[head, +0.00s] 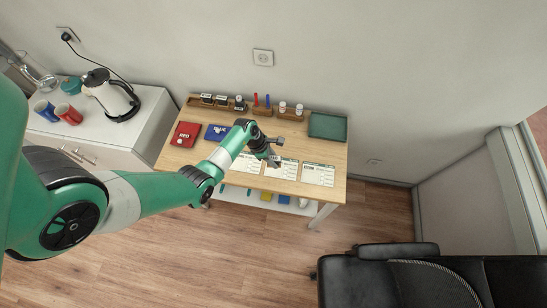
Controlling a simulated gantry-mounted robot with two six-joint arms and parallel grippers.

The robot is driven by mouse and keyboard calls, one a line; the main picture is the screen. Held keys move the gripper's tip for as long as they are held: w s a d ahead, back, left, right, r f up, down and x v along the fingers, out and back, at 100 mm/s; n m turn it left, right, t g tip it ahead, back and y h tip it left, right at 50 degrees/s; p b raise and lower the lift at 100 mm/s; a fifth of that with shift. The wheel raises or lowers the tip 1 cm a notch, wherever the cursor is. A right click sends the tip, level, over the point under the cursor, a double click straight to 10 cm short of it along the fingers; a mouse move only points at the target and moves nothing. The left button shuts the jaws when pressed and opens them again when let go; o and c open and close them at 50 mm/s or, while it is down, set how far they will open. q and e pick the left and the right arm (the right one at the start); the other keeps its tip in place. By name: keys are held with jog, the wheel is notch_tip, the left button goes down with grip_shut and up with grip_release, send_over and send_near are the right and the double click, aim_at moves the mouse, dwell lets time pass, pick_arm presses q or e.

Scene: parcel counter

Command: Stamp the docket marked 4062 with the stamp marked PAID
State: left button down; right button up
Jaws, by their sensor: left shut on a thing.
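Three white printed dockets lie in a row along the front of the wooden counter: a left one (248,165), a middle one (287,170) and a right one (318,175). Their numbers are too small to read. My left gripper (275,161) is over the left and middle dockets, shut on a small dark thing, probably a stamp; its marking cannot be read. I cannot tell whether it touches the paper. A red ink pad (186,134) and a blue ink pad (217,132) lie on the left of the counter. My right gripper is not in view.
A wooden rack (225,105) with stamps and pens runs along the back. A kettle (110,95) and mugs (68,114) stand on the white cabinet. A black sofa (400,275) is at the lower right.

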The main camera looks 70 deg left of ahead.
pick_arm(q)
jog(key=shift+w+a, duration=0.25)
jog(key=shift+a, duration=0.05)
jog(key=shift+s+d+f, duration=0.2)
jog(key=shift+d+f+b, duration=0.1)
jog(key=shift+f+b, duration=0.1)
jog(key=shift+b, duration=0.15)
jog(key=b, duration=0.5)
send_over(273, 171)
notch_tip(273, 171, down, 4)
jog(key=shift+w+f, duration=0.15)
jog(key=shift+f, duration=0.3)
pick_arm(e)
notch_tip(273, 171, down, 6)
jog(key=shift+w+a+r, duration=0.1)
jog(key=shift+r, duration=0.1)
pick_arm(q)
jog(key=shift+f, duration=0.3)
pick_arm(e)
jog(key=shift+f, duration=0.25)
pick_arm(q)
notch_tip(273, 171, up, 6)
jog(key=p, duration=0.6)
jog(key=shift+r, duration=0.1)
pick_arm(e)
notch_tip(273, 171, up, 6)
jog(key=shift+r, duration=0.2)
